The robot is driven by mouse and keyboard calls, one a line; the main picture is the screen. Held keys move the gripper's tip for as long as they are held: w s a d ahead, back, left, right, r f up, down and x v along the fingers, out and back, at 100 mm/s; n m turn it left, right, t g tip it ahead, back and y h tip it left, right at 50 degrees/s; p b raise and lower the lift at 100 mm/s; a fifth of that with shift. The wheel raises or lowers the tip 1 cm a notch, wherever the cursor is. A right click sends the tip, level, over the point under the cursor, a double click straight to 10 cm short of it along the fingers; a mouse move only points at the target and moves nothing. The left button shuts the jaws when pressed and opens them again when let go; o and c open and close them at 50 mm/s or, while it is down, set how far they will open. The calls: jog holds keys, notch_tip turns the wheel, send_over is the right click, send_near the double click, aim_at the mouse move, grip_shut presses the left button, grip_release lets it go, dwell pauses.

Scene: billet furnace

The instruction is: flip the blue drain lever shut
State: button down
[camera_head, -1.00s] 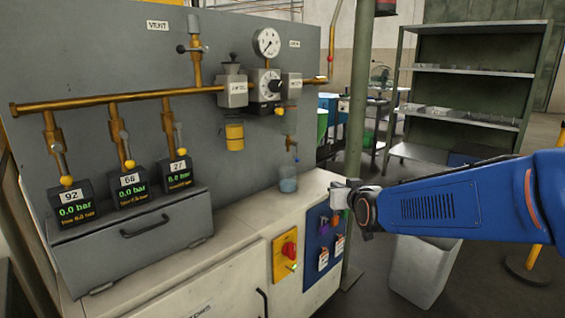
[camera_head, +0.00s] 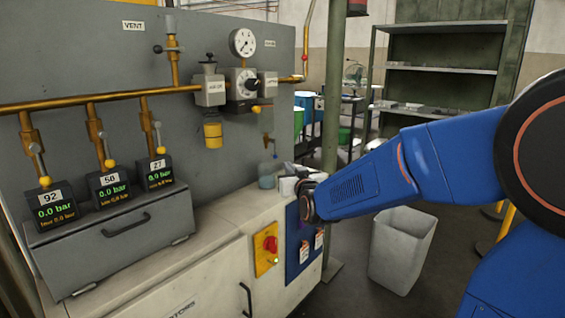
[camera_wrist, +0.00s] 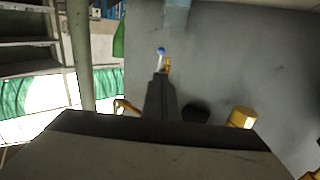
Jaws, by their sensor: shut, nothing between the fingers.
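The blue-tipped drain lever (camera_wrist: 161,51) shows in the wrist view just beyond my fingertips, with a pale handle beside a small brass valve (camera_wrist: 167,66). In the head view the lever (camera_head: 275,156) is tiny, below the thin drain line on the grey panel, its tip slanting down and right. My gripper (camera_wrist: 162,80) is shut and empty, its dark fingers pointing at the lever. I cannot tell whether they touch it. In the head view my gripper (camera_head: 288,186) is at the bench's right end, low and right of the lever. The lever's base is partly hidden by the fingers.
A bluish jar (camera_head: 267,177) stands on the bench below the drain, close left of my gripper. A yellow cup (camera_head: 213,134) hangs from the panel. A green post (camera_head: 331,90) rises behind. A white bin (camera_head: 402,248) stands on the floor at right.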

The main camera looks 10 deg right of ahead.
aim_at(275, 150)
jog(key=w, duration=1.3)
jog(key=shift+w+a, duration=0.2)
jog(key=shift+a, duration=0.05)
